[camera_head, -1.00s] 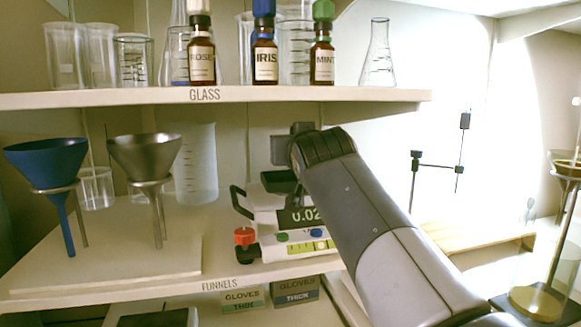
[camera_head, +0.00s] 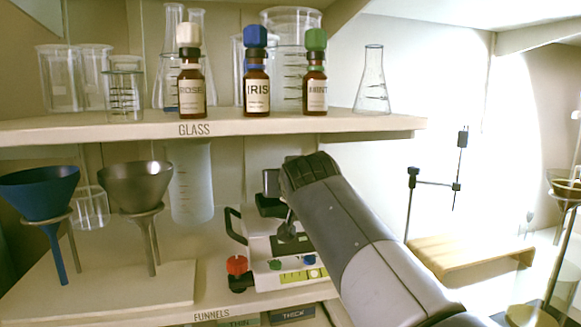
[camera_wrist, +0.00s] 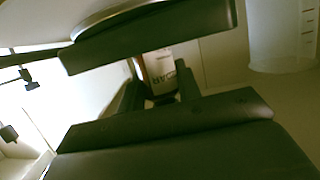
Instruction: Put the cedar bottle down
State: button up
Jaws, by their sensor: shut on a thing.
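The cedar bottle (camera_wrist: 163,68) shows in the wrist view between my two dark fingers, with part of its pale label readable. My gripper (camera_wrist: 160,92) is shut on it. In the camera_head view my grey arm reaches to the balance (camera_head: 262,250), and the bottle is hidden behind my arm and wrist. Whether the bottle touches anything below it cannot be seen. The rose bottle (camera_head: 191,88), the iris bottle (camera_head: 256,88) and the mint bottle (camera_head: 316,88) stand upright in a row on the GLASS shelf (camera_head: 380,124).
A conical flask (camera_head: 372,90) stands right of the mint bottle. Left of the balance are a blue funnel (camera_head: 40,195), a metal funnel (camera_head: 134,187) and a tall plastic cylinder (camera_head: 192,190). A wooden platform (camera_head: 470,252) lies to the right. Shelf space right of the flask is clear.

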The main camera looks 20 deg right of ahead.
jog(key=p, duration=0.1)
jog(key=g+p, duration=0.1)
jog(key=shift+w+r+p, duration=0.25)
jog(key=shift+p, duration=0.05)
jog(key=shift+f+b, duration=0.55)
jog(key=shift+f, duration=0.1)
jog(key=o, duration=1)
